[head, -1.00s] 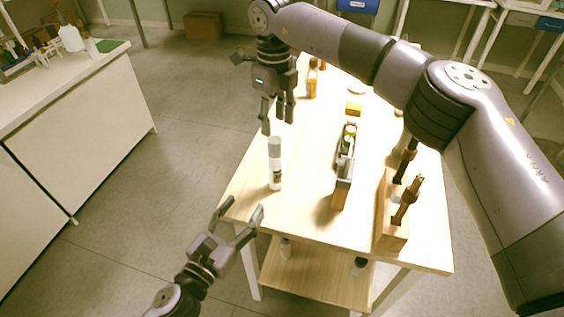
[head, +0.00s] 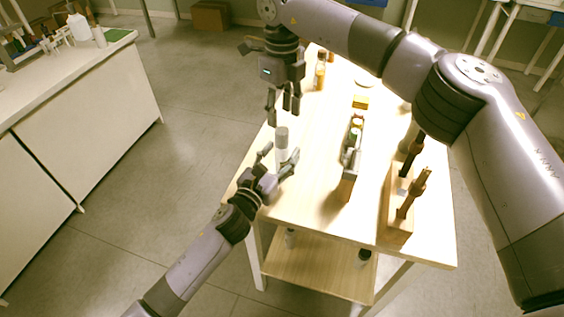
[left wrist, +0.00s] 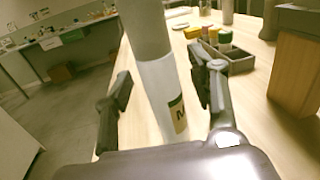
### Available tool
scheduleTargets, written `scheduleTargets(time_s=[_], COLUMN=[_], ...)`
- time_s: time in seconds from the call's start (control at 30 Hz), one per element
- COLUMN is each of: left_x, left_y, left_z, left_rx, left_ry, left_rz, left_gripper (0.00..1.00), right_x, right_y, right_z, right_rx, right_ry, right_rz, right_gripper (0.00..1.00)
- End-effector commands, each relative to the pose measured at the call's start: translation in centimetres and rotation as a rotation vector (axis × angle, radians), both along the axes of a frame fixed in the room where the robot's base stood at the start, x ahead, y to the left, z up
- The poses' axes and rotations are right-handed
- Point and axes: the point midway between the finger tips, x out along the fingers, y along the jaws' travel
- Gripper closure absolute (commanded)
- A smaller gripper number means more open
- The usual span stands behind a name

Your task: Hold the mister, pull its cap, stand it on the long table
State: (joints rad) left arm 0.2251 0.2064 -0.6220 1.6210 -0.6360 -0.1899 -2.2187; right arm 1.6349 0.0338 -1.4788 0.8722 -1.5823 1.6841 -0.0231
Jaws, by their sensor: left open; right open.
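The mister (head: 281,144), a slim white bottle with a grey cap, stands upright on the long table (head: 318,190) near its left edge. In the left wrist view the mister (left wrist: 163,88) shows its white body, a dark-lettered label and the grey cap, between the fingers. My left gripper (head: 277,158) is open around the mister's lower body, with gaps between fingers and bottle. My right gripper (head: 283,112) is open and points down just above the cap. The mister's base is hidden behind my left gripper.
A narrow box of small bottles (head: 347,180) stands right of the mister. A wooden block with brown tools (head: 399,215) is at the front right. Amber bottles (head: 320,72) and a yellow block (head: 360,102) stand further back. A white counter (head: 85,115) is at the left.

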Motion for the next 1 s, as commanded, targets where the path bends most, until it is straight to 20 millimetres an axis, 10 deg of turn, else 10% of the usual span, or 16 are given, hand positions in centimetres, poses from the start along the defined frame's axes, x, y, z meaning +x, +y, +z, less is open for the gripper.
scheduleTargets(time_s=[0.43, 1.0], left_x=[0.98, 0.96], left_y=[-0.52, -0.5], left_z=[0.05, 0.03], left_rx=[0.0, 0.0], left_ry=[-0.001, -0.001], left_rz=[-0.001, 0.0], left_gripper=[0.47, 0.85], right_x=[-0.01, 0.0], right_y=[0.01, 0.01], right_z=[0.0, 0.0], right_rx=[0.0, 0.0], right_ry=[0.0, 0.0], right_rz=[0.0, 0.0], right_gripper=[0.57, 0.57])
